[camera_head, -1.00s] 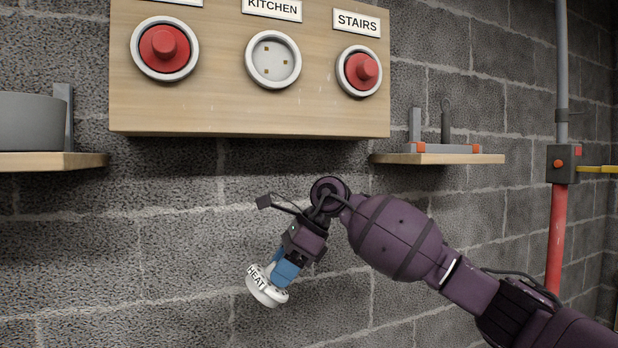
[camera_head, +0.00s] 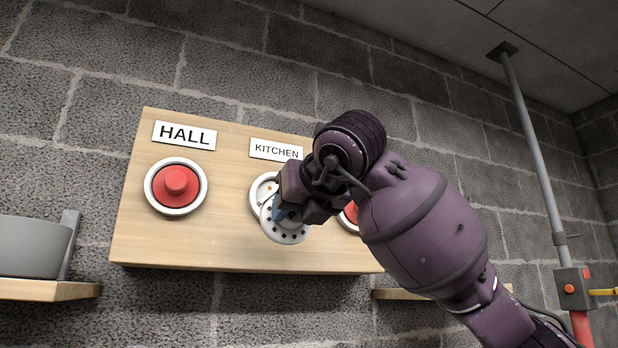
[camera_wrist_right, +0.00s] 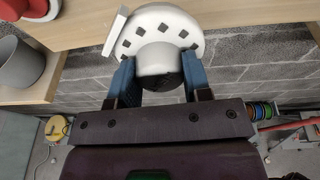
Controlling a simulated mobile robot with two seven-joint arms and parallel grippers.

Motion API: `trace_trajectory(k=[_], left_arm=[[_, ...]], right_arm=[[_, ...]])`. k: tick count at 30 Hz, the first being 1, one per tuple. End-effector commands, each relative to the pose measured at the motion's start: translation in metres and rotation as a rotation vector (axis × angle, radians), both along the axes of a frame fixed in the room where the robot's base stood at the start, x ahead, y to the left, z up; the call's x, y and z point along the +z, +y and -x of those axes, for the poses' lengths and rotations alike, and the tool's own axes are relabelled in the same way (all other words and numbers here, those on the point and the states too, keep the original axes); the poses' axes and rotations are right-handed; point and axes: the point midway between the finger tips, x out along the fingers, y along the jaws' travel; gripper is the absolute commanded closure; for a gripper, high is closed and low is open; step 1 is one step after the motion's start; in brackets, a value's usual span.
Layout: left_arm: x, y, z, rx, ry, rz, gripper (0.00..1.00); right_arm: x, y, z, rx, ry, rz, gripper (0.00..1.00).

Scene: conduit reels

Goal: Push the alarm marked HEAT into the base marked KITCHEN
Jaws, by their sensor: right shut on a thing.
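The white round HEAT alarm (camera_head: 284,226) is held in front of the board, with its dark vent slots showing; its marking cannot be read now. My right gripper (camera_wrist_right: 160,68) has its blue fingers shut on the alarm's hub (camera_wrist_right: 157,58). In the head view the right gripper (camera_head: 281,208) hides part of the alarm. The white KITCHEN base (camera_head: 259,188) sits under the KITCHEN label (camera_head: 276,150). The alarm overlaps its lower right part, lower than the base and apparently in front of it; the gap cannot be judged. My left gripper is not in view.
A red alarm sits in the HALL base (camera_head: 176,187). Another red alarm (camera_head: 350,216) is mostly hidden behind my right arm. The wooden board (camera_head: 200,250) has shelves below on both sides; the left one holds a grey tub (camera_head: 32,246). A pipe (camera_head: 535,150) runs up at right.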

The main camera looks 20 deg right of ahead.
Motion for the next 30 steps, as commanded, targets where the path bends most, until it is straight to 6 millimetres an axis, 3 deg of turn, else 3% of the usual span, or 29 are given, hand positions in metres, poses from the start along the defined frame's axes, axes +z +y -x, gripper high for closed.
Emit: trace_trajectory(k=[4,11,30], left_arm=[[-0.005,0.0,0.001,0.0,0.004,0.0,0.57],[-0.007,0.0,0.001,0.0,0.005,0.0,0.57],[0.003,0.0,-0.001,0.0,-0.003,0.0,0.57]], right_arm=[[0.035,-0.003,0.027,-0.04,-0.063,-0.005,0.81],[0.055,-0.006,0.044,-0.056,-0.095,-0.006,0.81],[0.056,-0.005,0.0,-0.054,-0.094,-0.005,0.81]])
